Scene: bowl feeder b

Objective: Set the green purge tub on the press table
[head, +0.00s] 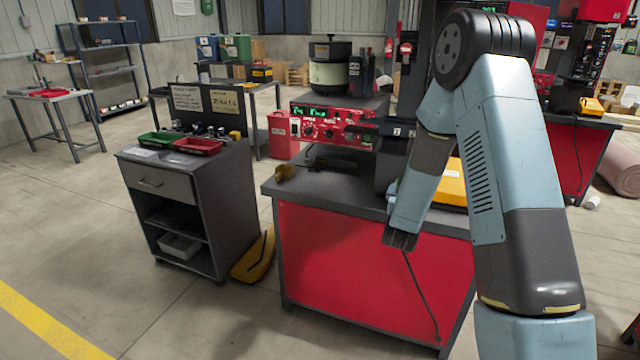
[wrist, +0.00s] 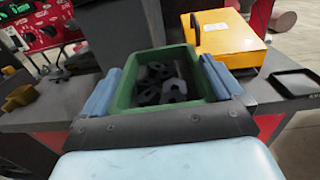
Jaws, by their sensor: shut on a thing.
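The green purge tub (wrist: 124,98) is in the wrist view, upright, with black pieces inside. My gripper (wrist: 161,84) is shut on it, with one light-blue finger along its left side and one along its right. The press table (head: 318,192) has a dark top and red front panels in the head view. Its top also shows in the wrist view (wrist: 62,104), around and beyond the tub. In the head view my arm hides the tub and the fingers. I cannot tell whether the tub's base touches the table top.
The red control panel (head: 333,127) stands behind. A grey cabinet (head: 228,190) stands left.

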